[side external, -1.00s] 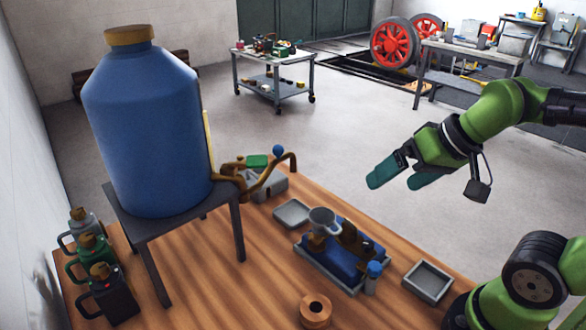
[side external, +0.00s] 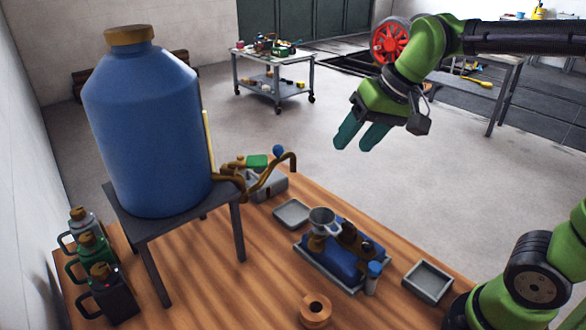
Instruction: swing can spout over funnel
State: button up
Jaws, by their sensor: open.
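A large blue can (side external: 150,130) with a brown cap stands on a dark stand (side external: 160,228) at the left of the wooden table. A curved brass spout (side external: 276,176) comes from the can's lower right side, its bent end above the table. A grey funnel (side external: 323,220) sits upright on a blue device (side external: 340,262) in a grey tray, to the right of and below the spout. The spout's end is to the left of the funnel and apart from it. My gripper (side external: 357,140) is open and empty, in the air to the right of the spout and above the funnel.
Several small jugs (side external: 95,245) stand at the table's left edge. Shallow grey trays (side external: 428,281) (side external: 291,213), a blue-capped bottle (side external: 372,278) and a copper ring (side external: 315,310) lie around the device. A grey box with a green top (side external: 268,184) is behind the spout.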

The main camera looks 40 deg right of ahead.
jog(key=w+a+r+m+g, duration=0.3)
jog(key=w+r+m, duration=0.5)
jog(key=w, duration=0.6)
jog(key=n, duration=0.1)
send_over(270, 170)
jog(key=w+d, duration=0.1)
jog(key=d, duration=0.3)
jog(key=shift+h, duration=0.3)
jog(key=x, duration=0.4)
jog(key=s+x, duration=0.1)
jog(key=x, duration=0.4)
jog(key=s+d+x, duration=0.1)
jog(key=x, duration=0.4)
jog(key=shift+s+f, duration=0.2)
jog(key=shift+f, duration=0.1)
grip_shut()
